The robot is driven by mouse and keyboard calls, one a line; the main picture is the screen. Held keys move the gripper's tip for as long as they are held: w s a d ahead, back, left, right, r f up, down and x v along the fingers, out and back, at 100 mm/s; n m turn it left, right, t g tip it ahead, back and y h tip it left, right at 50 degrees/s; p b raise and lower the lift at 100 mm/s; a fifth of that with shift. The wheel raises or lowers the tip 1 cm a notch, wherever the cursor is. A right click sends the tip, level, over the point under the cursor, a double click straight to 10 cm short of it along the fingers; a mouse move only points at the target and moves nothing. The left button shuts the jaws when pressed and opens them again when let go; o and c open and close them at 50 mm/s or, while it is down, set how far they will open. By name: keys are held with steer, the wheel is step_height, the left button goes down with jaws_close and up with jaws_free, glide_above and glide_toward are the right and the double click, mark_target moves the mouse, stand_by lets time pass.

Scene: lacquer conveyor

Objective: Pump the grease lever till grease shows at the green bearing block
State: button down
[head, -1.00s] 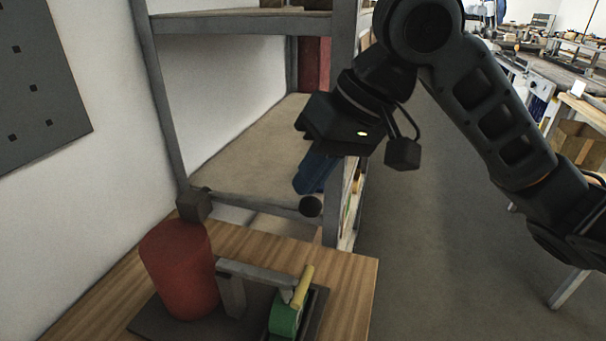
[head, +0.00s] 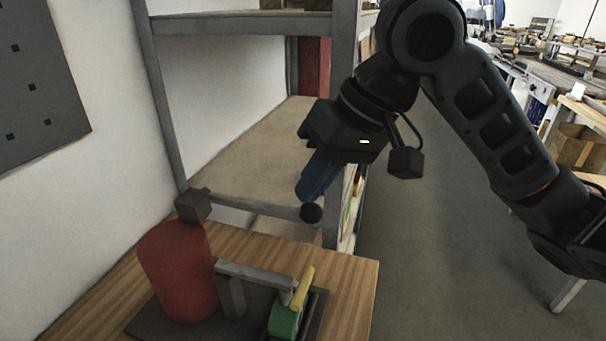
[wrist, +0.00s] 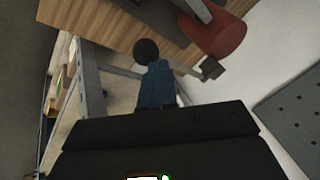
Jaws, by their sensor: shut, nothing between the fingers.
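The red grease drum (head: 178,272) stands on the wooden bench with a dark block (head: 193,205) on top. A grey lever bar runs right from that block to a black ball knob (head: 311,212). My gripper (head: 308,196) is shut and empty, its blue fingers pointing down just above the knob. In the wrist view the fingertips (wrist: 157,64) lie close beside the knob (wrist: 146,51); I cannot tell if they touch. The green bearing block (head: 284,319) sits at the front right of the dark base plate, with a yellow stick-like piece (head: 303,287) on it. Whether this is grease I cannot tell.
A grey pipe (head: 255,272) links the drum side to the green block. A metal shelf frame (head: 345,120) stands behind the bench, close to my gripper. A perforated grey panel (head: 40,80) hangs on the left wall. Open floor (head: 430,270) lies to the right.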

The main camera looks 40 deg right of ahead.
steer(key=shift+s+d+f+b, duration=0.2)
steer(key=shift+f+b, duration=0.25)
steer(key=shift+f, duration=0.2)
stand_by(0.7)
stand_by(0.5)
step_height(320, 180, up, 7)
steer(key=w+a+p, duration=0.1)
steer(key=p, duration=0.6)
steer(key=shift+w+a, duration=0.2)
steer(key=shift+w, duration=0.2)
stand_by(0.3)
steer(key=r+p, duration=0.1)
steer(key=w+r+p, duration=0.1)
steer(key=r, duration=0.1)
steer(key=a+r+p, duration=0.1)
steer(key=shift+w+r, duration=0.15)
steer(key=shift+r, duration=0.1)
steer(key=shift+d, duration=0.1)
stand_by(0.8)
